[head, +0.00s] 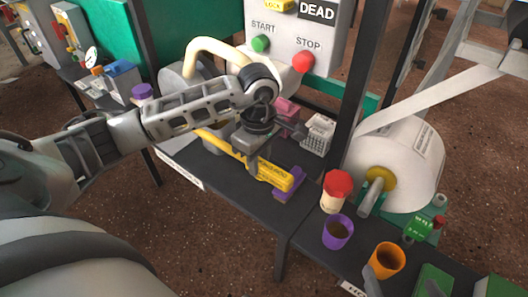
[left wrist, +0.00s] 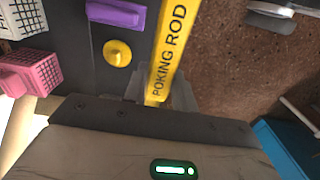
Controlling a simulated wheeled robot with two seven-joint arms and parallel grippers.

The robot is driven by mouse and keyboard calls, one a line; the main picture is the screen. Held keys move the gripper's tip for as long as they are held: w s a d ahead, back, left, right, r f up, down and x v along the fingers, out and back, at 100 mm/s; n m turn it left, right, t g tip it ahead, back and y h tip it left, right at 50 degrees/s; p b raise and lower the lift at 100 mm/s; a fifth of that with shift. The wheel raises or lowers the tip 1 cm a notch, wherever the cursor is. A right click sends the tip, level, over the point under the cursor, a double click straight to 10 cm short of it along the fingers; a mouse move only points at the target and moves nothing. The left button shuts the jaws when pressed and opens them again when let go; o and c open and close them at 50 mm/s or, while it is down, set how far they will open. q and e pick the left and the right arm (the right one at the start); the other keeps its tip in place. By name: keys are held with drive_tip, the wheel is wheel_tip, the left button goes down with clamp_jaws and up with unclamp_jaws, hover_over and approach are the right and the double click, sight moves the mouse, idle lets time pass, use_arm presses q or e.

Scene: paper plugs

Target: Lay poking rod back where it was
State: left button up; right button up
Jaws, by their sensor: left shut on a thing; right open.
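The yellow poking rod (head: 274,176) is in my left gripper (head: 254,160), which is shut on it above the front edge of the dark bench. In the left wrist view the rod (left wrist: 172,40) points away from the gripper, with its lettering facing the camera. A purple block (head: 291,186) is by the rod's near right end in the head view. In the left wrist view the purple block (left wrist: 115,12) is left of the rod with a gap. I cannot tell the rod's height above the bench. My right gripper (head: 404,286) is open at the bottom edge, partly cut off.
A white basket (head: 318,133) and a pink basket (head: 286,109) stand behind the rod. A red-lidded jar (head: 336,192), a purple cup (head: 338,232) and an orange cup (head: 386,261) stand to the right. A large paper roll (head: 400,160) is behind them. A yellow knob (left wrist: 117,52) is beside the rod.

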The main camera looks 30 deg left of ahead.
use_arm(q)
wheel_tip(320, 180, down, 13)
drive_tip(key=b, duration=0.9)
drive_tip(key=shift+r, duration=0.15)
drive_tip(key=shift+f+b, duration=0.75)
drive_tip(key=shift+f, duration=0.15)
use_arm(e)
wheel_tip(320, 180, up, 6)
drive_tip(key=w+a+t+y, duration=0.1)
drive_tip(key=w+t+y, duration=0.1)
drive_tip(key=t+y, duration=0.2)
drive_tip(key=shift+a+r+t, duration=0.25)
drive_tip(key=shift+a+t, duration=0.15)
drive_tip(key=shift+t, duration=0.1)
use_arm(q)
drive_tip(key=shift+s, duration=0.1)
drive_tip(key=o, duration=1.1)
drive_tip(key=shift+c, duration=0.2)
drive_tip(key=shift+r, duration=0.35)
wheel_tip(320, 180, up, 15)
drive_tip(key=p, duration=0.5)
drive_tip(key=shift+r+p, duration=0.1)
drive_tip(key=shift+p, duration=0.25)
use_arm(e)
drive_tip(key=f+g, duration=0.1)
drive_tip(key=s+f+g+h, duration=0.1)
drive_tip(key=s+f+m+g+h, duration=0.1)
drive_tip(key=f, duration=0.1)
drive_tip(key=shift+d, duration=0.15)
